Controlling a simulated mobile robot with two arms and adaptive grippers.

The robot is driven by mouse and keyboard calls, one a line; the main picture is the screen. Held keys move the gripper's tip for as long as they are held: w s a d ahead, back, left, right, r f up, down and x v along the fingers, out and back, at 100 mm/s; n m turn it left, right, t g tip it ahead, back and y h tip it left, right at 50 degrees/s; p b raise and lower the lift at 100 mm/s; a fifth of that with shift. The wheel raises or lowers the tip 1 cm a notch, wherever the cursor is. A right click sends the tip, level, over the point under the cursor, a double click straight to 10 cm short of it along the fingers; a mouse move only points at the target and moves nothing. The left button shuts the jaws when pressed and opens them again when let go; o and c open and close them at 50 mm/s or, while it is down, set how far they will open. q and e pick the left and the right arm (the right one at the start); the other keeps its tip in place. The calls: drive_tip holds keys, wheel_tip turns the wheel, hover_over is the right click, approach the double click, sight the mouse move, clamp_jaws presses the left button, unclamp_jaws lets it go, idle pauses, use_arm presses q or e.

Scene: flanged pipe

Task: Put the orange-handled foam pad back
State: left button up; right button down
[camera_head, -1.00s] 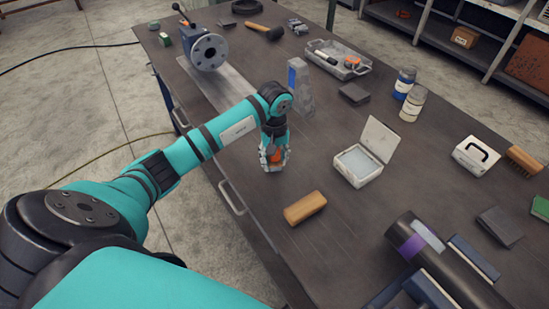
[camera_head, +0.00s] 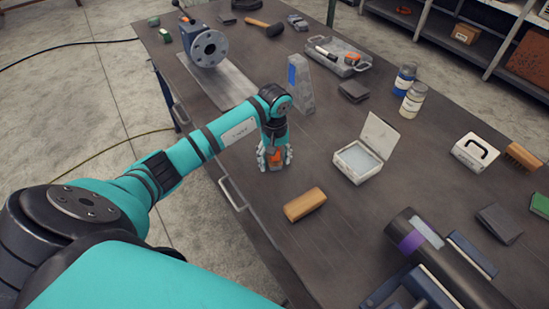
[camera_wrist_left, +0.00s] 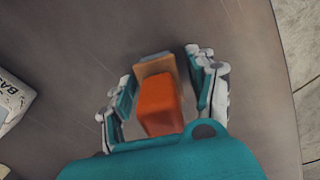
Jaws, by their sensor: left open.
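The orange-handled foam pad (camera_head: 276,157) stands on the dark workbench near its left edge. In the left wrist view the orange handle (camera_wrist_left: 158,103) points up at the camera, with a tan part (camera_wrist_left: 156,66) beside it. My left gripper (camera_head: 275,160) is open around the pad. In the wrist view its fingers (camera_wrist_left: 162,88) stand on both sides of the handle with gaps between. The lower part of the pad is partly hidden by the fingers in the head view. My right gripper is not in view.
An open white box (camera_head: 357,163) stands right of the gripper, and a tan block (camera_head: 304,205) lies in front. A grey upright piece (camera_head: 301,87) with a blue patch stands behind. A dark pipe (camera_head: 440,255) lies front right.

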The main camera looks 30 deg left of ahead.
use_arm(q)
wheel_tip(320, 180, up, 11)
drive_tip(key=b, duration=0.3)
drive_tip(key=shift+r, duration=0.65)
